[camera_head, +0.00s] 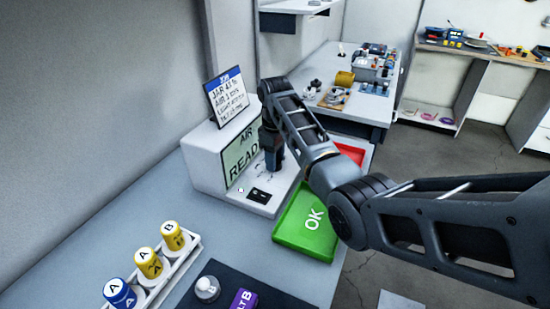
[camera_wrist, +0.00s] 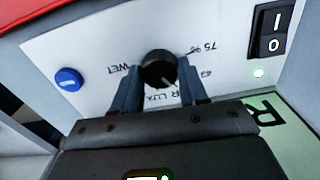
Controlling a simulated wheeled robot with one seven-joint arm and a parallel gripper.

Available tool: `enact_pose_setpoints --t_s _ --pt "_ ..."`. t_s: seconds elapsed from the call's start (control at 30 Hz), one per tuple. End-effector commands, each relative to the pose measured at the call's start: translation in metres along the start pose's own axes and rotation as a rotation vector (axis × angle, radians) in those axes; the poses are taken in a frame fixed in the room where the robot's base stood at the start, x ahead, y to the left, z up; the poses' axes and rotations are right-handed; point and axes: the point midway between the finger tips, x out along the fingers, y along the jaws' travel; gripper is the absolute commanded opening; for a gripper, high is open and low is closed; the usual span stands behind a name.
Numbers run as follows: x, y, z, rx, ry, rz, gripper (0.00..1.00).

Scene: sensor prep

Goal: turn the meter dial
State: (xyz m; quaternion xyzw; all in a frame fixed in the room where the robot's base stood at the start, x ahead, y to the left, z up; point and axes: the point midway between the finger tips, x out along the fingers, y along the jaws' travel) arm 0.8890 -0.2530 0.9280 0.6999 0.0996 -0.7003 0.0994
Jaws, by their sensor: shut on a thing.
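The meter (camera_head: 207,155) is a white box with a light green display that reads "AIR" and "READ", standing on the grey-blue bench. Its dial (camera_wrist: 158,68) is a round black knob with a pale pointer line, on a white panel with printed words such as "WET" and "75 %". My gripper (camera_wrist: 160,88) has a finger on each side of the dial and is shut on it. In the head view my gripper (camera_head: 272,160) is over the meter's base panel, and my arm and gripper hide the dial there.
A black rocker switch (camera_wrist: 270,44), a lit green lamp (camera_wrist: 259,72) and a blue button (camera_wrist: 69,79) are on the panel. A green "OK" tray (camera_head: 290,232) and a red tray (camera_head: 350,152) lie beside the meter. Jars (camera_head: 148,263) stand in a rack at front left.

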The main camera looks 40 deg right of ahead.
Motion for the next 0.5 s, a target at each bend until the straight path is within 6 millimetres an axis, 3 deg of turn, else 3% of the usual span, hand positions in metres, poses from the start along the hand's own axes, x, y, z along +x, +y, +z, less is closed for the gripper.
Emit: enact_pose_setpoints --t_s 0.5 --pt "-0.0013 0.0008 -0.0006 -0.411 0.003 0.002 0.12"
